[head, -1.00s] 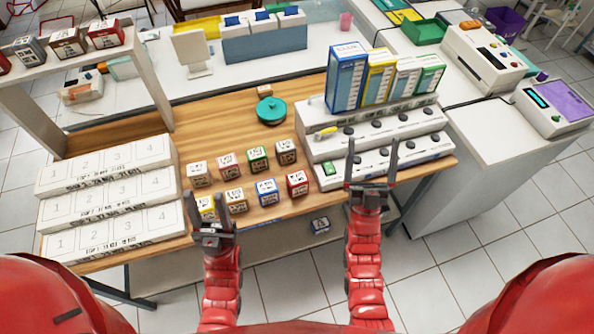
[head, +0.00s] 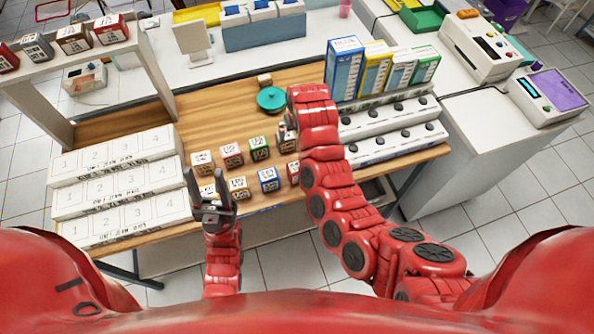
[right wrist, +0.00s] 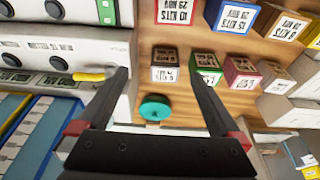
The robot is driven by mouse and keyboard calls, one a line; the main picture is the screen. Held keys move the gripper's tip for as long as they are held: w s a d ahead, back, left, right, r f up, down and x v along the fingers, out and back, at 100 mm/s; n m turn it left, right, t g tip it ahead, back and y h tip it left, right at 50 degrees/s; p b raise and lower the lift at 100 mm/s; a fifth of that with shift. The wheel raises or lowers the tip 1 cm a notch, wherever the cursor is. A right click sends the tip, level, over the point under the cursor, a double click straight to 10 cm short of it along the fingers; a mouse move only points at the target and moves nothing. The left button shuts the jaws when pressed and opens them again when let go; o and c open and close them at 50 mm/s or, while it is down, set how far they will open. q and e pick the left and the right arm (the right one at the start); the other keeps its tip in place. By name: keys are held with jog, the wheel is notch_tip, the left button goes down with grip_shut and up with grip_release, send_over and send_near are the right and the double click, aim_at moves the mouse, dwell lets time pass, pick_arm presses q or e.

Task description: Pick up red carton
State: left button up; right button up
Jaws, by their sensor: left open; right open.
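The red carton (head: 293,172) stands at the right end of the front row of small cartons on the wooden table, partly hidden by my right arm. In the right wrist view the red carton (right wrist: 172,12) is at the top edge, cut off by the frame, beyond the fingertips. My right gripper (right wrist: 158,65) is open and empty, above the cartons; my own arm hides it in the head view. My left gripper (head: 204,174) is open and empty at the table's front edge, in front of the left cartons.
The white stepped unit (right wrist: 110,45) stands close by. A teal round lid (head: 271,99) lies behind. White numbered steps (head: 125,190) are at left; other red-sided cartons stand on a shelf (head: 150,60).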

aim_at(297, 166)
jog(key=s+r+g, duration=0.2)
jog(key=s+g, duration=0.1)
jog(key=s, duration=0.2)
jog(key=shift+n+h, duration=0.3)
jog(key=shift+h, duration=0.1)
notch_tip(297, 166, down, 10)
jog(key=b, duration=0.8)
jog(key=shift+s+d+f, duration=0.1)
jog(key=shift+f, duration=0.15)
jog(key=shift+f+p, duration=0.2)
jog(key=shift+p, duration=0.4)
jog(key=shift+f, duration=0.5)
jog(key=shift+f+p, duration=0.35)
jog(key=shift+p, duration=0.35)
jog(key=shift+f+p, duration=0.6)
jog(key=shift+f, duration=0.2)
jog(key=shift+f+p, duration=0.35)
jog(key=shift+f, duration=1.1)
